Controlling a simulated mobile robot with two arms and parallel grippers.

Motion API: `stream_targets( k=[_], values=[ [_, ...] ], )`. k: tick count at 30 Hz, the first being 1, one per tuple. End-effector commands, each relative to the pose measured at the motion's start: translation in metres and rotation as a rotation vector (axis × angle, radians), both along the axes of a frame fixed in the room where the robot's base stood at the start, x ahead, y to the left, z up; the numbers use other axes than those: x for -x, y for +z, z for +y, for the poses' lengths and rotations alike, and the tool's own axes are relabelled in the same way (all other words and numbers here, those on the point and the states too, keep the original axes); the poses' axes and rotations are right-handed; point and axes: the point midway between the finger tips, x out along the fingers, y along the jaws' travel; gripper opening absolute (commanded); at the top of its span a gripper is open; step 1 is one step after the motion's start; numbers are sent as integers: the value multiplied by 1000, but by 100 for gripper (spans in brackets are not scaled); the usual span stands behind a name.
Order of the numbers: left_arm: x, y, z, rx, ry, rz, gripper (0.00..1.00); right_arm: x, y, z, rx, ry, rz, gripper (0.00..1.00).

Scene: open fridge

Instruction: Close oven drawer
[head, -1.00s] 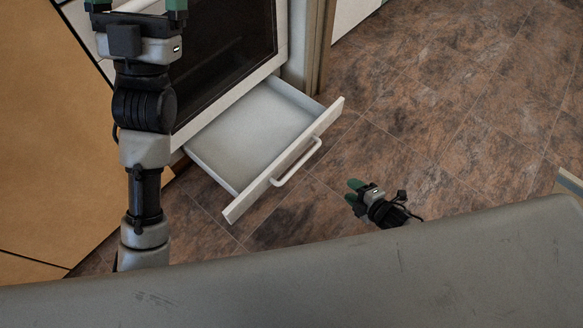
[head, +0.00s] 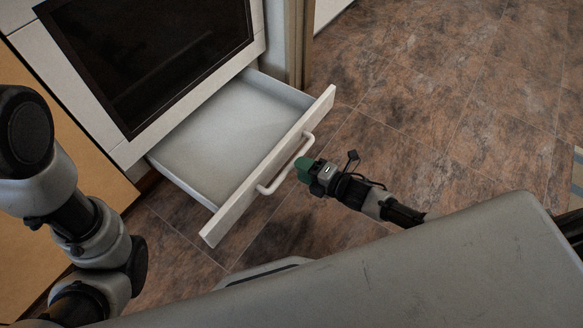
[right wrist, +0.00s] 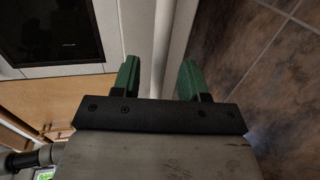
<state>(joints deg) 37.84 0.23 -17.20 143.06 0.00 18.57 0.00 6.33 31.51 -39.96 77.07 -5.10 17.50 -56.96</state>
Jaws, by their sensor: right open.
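The oven drawer (head: 225,140) is pulled out below the oven, empty, with a white front panel (head: 238,203) and a bar handle (head: 287,166). My right gripper (head: 304,168) is at the outer side of the handle, near its upper right part.
The oven (head: 150,50) with its dark glass door is shut above the drawer. A wooden cabinet (head: 40,215) stands to the left. The brown tiled floor (head: 440,110) is clear on the right.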

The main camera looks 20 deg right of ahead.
Motion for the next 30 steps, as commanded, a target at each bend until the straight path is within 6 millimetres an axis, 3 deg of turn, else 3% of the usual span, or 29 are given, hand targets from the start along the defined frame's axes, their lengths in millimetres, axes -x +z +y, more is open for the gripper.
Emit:
stream_targets(
  k=[7,19,27,30],
  values=[
    [7,-15,0,-2,2,-22,91,-27,-10,21,-1,0,-1,44],
    [7,-16,0,-2,2,-22,91,-33,-8,25,0,-1,1,44],
    [7,-16,-1,-2,2,-22,91,-32,-9,25,0,-1,1,2],
    [7,-16,-1,-2,2,-22,91,-32,-9,25,0,-1,1,0]
  ],
)
